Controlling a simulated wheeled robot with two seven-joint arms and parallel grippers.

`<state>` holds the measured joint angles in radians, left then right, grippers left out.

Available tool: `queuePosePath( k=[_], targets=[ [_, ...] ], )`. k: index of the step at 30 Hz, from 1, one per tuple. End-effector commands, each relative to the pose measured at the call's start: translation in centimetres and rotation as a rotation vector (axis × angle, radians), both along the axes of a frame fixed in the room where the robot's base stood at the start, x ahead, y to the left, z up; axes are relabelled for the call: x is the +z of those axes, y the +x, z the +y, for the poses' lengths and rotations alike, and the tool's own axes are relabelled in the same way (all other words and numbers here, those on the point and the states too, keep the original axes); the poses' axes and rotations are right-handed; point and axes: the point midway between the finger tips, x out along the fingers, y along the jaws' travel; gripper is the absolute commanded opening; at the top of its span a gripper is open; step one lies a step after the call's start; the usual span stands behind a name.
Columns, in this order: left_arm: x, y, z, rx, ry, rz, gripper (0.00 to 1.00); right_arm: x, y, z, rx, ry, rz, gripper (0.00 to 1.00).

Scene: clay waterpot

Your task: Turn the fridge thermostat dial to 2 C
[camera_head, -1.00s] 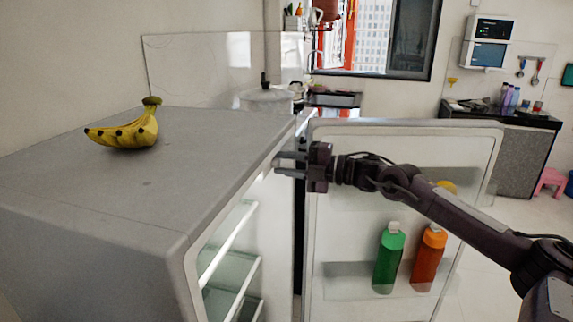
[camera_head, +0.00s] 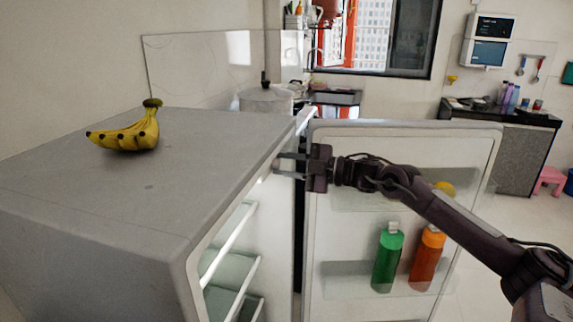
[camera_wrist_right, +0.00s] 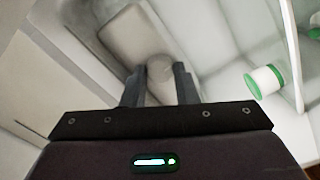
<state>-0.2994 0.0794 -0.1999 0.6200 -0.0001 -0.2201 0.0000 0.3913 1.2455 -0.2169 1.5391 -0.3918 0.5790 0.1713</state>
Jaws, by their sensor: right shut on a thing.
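The fridge (camera_head: 150,185) stands at the left with its door (camera_head: 345,215) swung open to the right. The thermostat dial (camera_wrist_right: 160,68) is a small round grey knob on a pale rounded housing (camera_wrist_right: 128,32) inside the fridge, in the right wrist view. My right gripper (camera_head: 278,164) reaches into the upper front opening of the fridge. In the wrist view its two fingers (camera_wrist_right: 159,76) stand on either side of the dial, shut on it. The dial's markings and setting cannot be read. The dial is hidden in the head view. My left gripper is not in view.
Bananas (camera_head: 128,132) lie on the fridge top. A green bottle (camera_head: 387,260) and an orange bottle (camera_head: 427,260) stand in the door rack, close below my right arm. Glass shelves (camera_head: 232,268) are inside the fridge. A white and green container (camera_wrist_right: 264,80) shows in the wrist view.

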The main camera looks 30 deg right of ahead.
Motion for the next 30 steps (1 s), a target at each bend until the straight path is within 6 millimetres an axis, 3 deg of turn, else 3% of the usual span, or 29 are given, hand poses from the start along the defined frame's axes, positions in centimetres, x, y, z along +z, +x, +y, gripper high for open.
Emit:
queuePosePath(
  k=[8,9,13,30],
  targets=[
    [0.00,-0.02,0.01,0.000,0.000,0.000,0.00,0.02,0.01,-0.02,-0.001,0.001,-0.001,0.04],
    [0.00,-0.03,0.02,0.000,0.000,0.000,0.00,0.02,0.01,-0.02,-0.001,0.001,-0.001,0.30],
    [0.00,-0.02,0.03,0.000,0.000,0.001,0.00,0.01,0.00,-0.02,-0.001,0.001,-0.001,0.47],
    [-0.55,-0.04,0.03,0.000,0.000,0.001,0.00,-0.09,-0.02,-0.01,0.000,-0.072,-0.060,0.48]
  ],
)
